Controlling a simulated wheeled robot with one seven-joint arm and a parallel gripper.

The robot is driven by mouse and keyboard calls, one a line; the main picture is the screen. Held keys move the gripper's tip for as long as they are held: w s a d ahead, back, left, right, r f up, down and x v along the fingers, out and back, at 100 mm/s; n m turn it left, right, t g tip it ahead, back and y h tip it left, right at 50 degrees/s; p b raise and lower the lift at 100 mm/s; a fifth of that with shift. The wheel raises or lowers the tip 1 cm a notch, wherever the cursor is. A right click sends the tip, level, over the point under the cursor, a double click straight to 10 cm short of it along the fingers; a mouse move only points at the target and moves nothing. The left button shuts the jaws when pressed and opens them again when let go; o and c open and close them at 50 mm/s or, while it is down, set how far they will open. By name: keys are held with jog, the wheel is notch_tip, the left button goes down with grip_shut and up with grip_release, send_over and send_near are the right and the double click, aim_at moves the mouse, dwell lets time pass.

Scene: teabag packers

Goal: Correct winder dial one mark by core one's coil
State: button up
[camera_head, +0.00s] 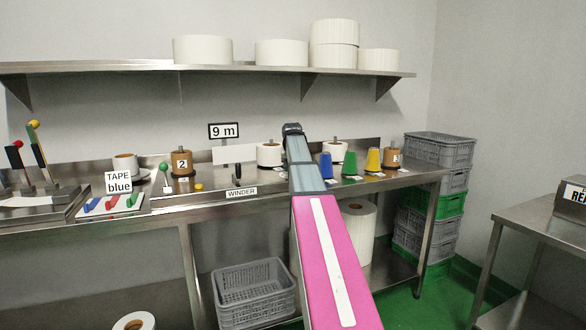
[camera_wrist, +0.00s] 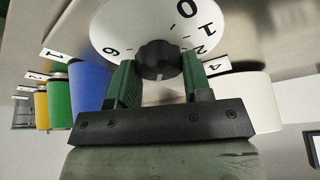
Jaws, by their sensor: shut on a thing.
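The winder dial (camera_wrist: 112,22) is a white disc with black figures and a dark central knob (camera_wrist: 157,58) in the wrist view. My gripper (camera_wrist: 158,75) has its two green fingers on either side of this knob and is shut on it. The figures 0 and 2 show near the right part of the disc. In the head view my arm hides the dial and the gripper. A WINDER label (camera_head: 242,192) is on the bench edge. A brown core marked 2 (camera_head: 182,162) stands left. Another brown core (camera_head: 390,157) stands right, its mark unclear.
Blue (camera_head: 326,166), green (camera_head: 350,163) and yellow (camera_head: 373,160) cones stand right of my arm. White rolls (camera_head: 269,154) stand behind. A "9 m" sign (camera_head: 223,131) hangs on the wall; a "TAPE blue" sign (camera_head: 118,182) stands left. Stacked crates (camera_head: 440,150) are at right.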

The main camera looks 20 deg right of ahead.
jog(key=o, duration=0.9)
jog(key=shift+o, duration=0.2)
jog(key=v, duration=1)
jog(key=shift+r, duration=0.4)
jog(key=shift+s, duration=0.15)
